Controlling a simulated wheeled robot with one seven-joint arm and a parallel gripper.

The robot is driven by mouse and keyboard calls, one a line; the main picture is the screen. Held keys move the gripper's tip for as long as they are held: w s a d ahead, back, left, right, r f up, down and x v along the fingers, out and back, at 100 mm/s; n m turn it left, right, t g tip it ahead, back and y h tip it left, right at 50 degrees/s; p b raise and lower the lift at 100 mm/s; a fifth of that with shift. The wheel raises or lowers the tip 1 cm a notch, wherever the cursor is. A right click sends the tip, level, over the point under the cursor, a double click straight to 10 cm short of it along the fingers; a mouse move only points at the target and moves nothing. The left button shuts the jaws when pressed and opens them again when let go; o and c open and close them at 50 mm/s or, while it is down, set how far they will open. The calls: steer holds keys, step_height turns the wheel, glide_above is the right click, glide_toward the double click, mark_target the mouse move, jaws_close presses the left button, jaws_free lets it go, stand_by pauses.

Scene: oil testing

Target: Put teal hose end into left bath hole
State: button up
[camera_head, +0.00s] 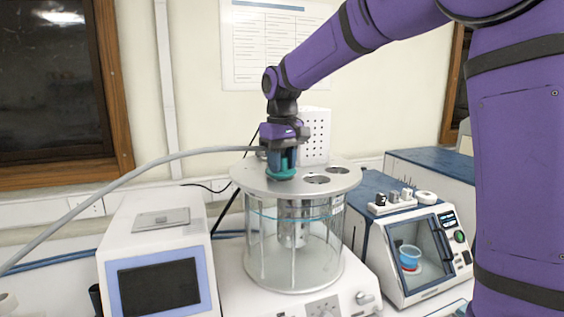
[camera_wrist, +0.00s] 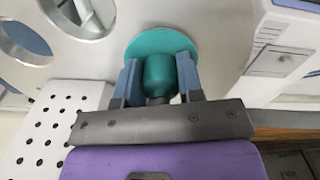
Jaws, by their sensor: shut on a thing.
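The teal hose end (camera_head: 281,174) has a wide round flange and sits at the left part of the metal lid (camera_head: 255,183) of the glass bath (camera_head: 270,255). My gripper (camera_head: 283,158) points straight down and is shut on it. In the wrist view, the blue fingers (camera_wrist: 160,80) grip the teal body (camera_wrist: 158,72) from both sides, below the flange in the picture. The left hole is hidden under the flange. I cannot tell whether the hose end is in the hole or just above it. The grey hose (camera_head: 140,170) runs from the gripper area to the left.
Two open lid holes, a middle one (camera_head: 316,180) and a right one (camera_head: 338,170), show beside the hose end. A white perforated box (camera_head: 316,135) stands close behind. A white device with a screen (camera_head: 160,285) is at left, a blue-white tester (camera_head: 420,250) at right.

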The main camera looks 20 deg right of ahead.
steer(key=shift+f, duration=0.55)
steer(key=o, duration=0.7)
steer(key=shift+r, duration=5.5)
